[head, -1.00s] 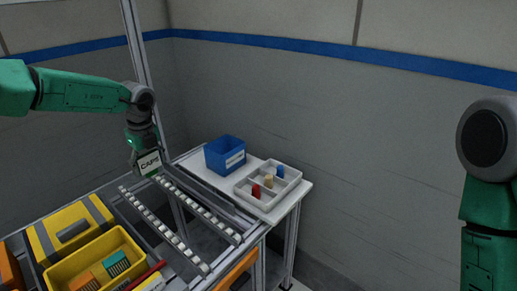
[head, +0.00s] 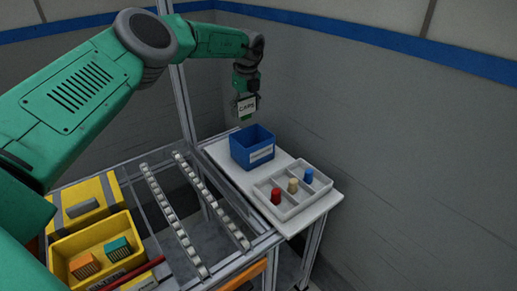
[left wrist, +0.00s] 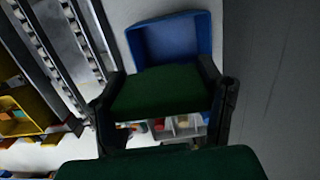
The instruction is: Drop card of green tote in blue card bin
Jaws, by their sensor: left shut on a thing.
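My left gripper (head: 246,94) is shut on a card (head: 247,107), whose white face reads "CAPS". The card hangs below the gripper, and in the head view it shows just above the back left rim of the blue card bin (head: 258,157). In the left wrist view, the card's dark green back (left wrist: 160,92) spans between the two fingers, with the blue bin (left wrist: 171,40) beyond it and partly hidden by it. The bin stands open on a white side table, with a white label on its front. No green tote shows. My right gripper is out of view.
A white divided tray (head: 293,190) with red, cream and blue pieces stands right of the bin on the white table (head: 323,203). Roller rails (head: 172,214) run left of the table. A yellow tote (head: 65,245) with orange and teal parts sits at lower left.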

